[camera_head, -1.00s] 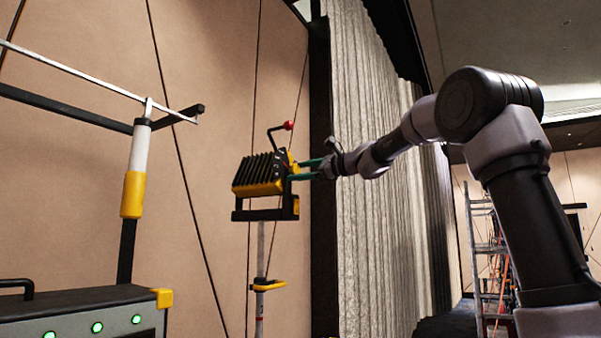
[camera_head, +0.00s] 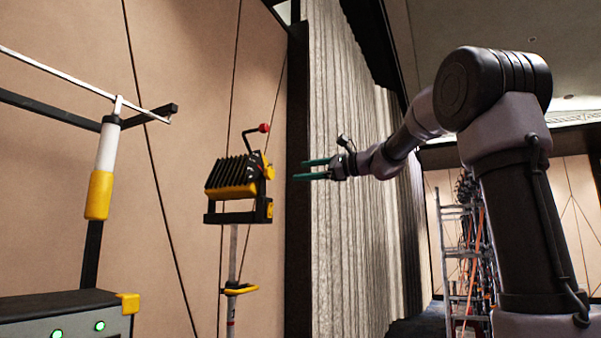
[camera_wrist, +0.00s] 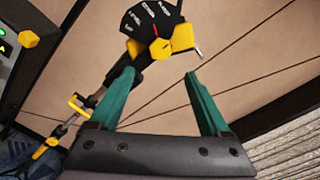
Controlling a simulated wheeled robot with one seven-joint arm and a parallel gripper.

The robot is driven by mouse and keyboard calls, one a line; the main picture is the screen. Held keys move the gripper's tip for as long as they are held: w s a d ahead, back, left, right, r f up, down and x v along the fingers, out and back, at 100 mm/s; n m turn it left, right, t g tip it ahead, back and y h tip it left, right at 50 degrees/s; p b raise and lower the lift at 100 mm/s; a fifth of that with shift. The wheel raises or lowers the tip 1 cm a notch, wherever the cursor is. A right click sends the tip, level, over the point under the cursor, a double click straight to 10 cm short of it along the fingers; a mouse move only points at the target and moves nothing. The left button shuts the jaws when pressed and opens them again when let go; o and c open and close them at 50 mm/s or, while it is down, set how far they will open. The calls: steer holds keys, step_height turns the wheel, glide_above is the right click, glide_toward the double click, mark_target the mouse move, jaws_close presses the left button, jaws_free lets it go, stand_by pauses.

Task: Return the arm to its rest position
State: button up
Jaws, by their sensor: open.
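My gripper (camera_head: 312,169) is open and empty, its two green fingers pointing left in the head view. It is apart from a black and yellow ribbed device (camera_head: 232,180) with a red-balled lever, which sits on a thin pole to its left. In the wrist view my gripper's fingers (camera_wrist: 160,95) are spread with nothing between them. The device's marked dial with a yellow knob (camera_wrist: 161,48) shows just beyond the fingertips. My arm reaches in from the right of the head view.
A grey cabinet (camera_head: 60,318) with green lights stands at the lower left. Above it are a white and yellow cylinder (camera_head: 104,165) and dark bars. A pleated curtain (camera_head: 345,240) hangs behind my gripper. A ladder (camera_head: 452,265) stands at the far right.

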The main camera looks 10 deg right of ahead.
stand_by(0.4)
steer(key=s+d+f+n+g+h, duration=0.1)
steer(key=s+d+f+n+h, duration=0.3)
steer(key=s+f, duration=0.5)
steer(key=s+d+f+n+g+h, duration=0.1)
steer(key=s+d+f+n+h, duration=0.3)
steer(key=s+f, duration=0.6)
steer(key=s+d+f+n+h, duration=0.4)
steer(key=s+f, duration=0.6)
steer(key=f, duration=0.3)
steer(key=shift+g+h, duration=0.4)
steer(key=shift+h, duration=0.1)
steer(key=shift+d, duration=0.1)
